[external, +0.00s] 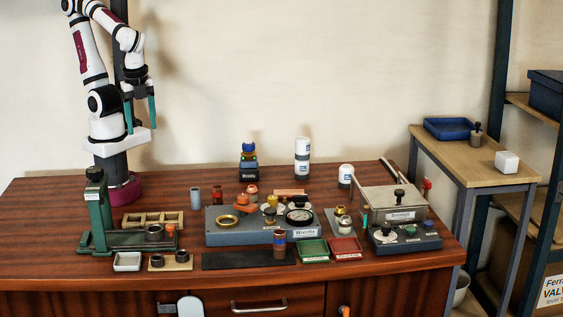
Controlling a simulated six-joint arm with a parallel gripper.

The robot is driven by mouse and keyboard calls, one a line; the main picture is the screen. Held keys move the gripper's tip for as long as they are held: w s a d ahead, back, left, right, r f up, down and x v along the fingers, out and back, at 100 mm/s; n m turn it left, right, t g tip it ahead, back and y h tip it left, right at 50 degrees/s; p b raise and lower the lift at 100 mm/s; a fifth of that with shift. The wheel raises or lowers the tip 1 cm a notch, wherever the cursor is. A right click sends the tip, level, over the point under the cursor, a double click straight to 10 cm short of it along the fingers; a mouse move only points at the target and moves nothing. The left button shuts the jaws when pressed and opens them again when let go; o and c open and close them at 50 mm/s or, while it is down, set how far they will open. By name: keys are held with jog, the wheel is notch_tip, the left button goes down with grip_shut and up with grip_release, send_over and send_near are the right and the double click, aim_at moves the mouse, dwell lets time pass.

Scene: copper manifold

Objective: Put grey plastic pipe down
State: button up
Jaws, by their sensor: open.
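A grey pipe (196,196), likely the grey plastic pipe, stands upright on the wooden table, between the wooden rack and the grey manifold block. My gripper (141,127) is raised at the upper left, well above the table. Its two teal fingers point down and are apart, with nothing between them. The pipe stands below and to the right of my gripper, not touching it.
A green vise-like stand (97,215) and a wooden rack (152,220) are at the left. A grey block with fittings and a gauge (260,235) fills the middle. A black mat (228,261), green tray (313,250) and red tray (344,249) lie in front.

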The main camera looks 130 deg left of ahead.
notch_tip(320, 180, down, 4)
jog(key=w+n+g+h, duration=0.2)
jog(key=n+h, duration=0.3)
jog(key=n, duration=0.3)
jog(key=n+t+h, duration=0.6)
jog(key=n+t, duration=0.6)
jog(key=n, duration=1.2)
send_near(195, 190)
jog(key=x, duration=0.4)
jog(key=shift+s+d+f, duration=0.1)
jog(key=shift+s+d, duration=0.15)
jog(key=shift+s, duration=0.1)
jog(key=x, duration=0.7)
jog(key=shift+w+a, duration=0.25)
jog(key=shift+w, duration=0.2)
grip_shut()
